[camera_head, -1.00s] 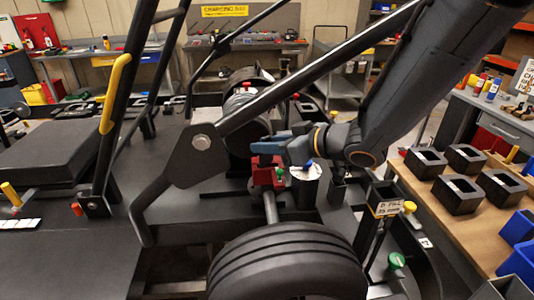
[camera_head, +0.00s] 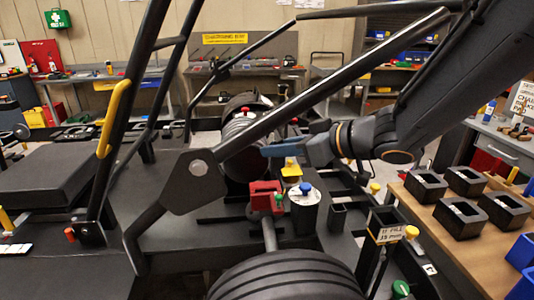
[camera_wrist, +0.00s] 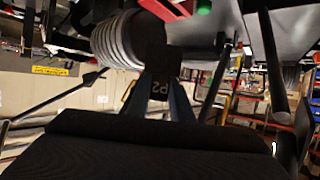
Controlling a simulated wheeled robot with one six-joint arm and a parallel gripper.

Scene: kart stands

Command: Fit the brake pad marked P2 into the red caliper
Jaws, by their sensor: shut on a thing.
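My gripper (camera_head: 268,151) has blue-grey fingers and is in the middle of the head view, above the red caliper (camera_head: 265,196) with a clear gap between them. In the head view I cannot make out the pad against the dark machinery behind. The caliper stands on the kart behind the tyre. Part of a red thing, likely the caliper, shows at the top edge of the wrist view (camera_wrist: 165,9).
A dark canister (camera_head: 304,215) with a white lid and blue knob stands right of the caliper. A kart frame bar (camera_head: 330,90) slants across above. The tyre (camera_head: 285,277) is in front. Several black boxes (camera_head: 465,182) stand on the wooden bench at right.

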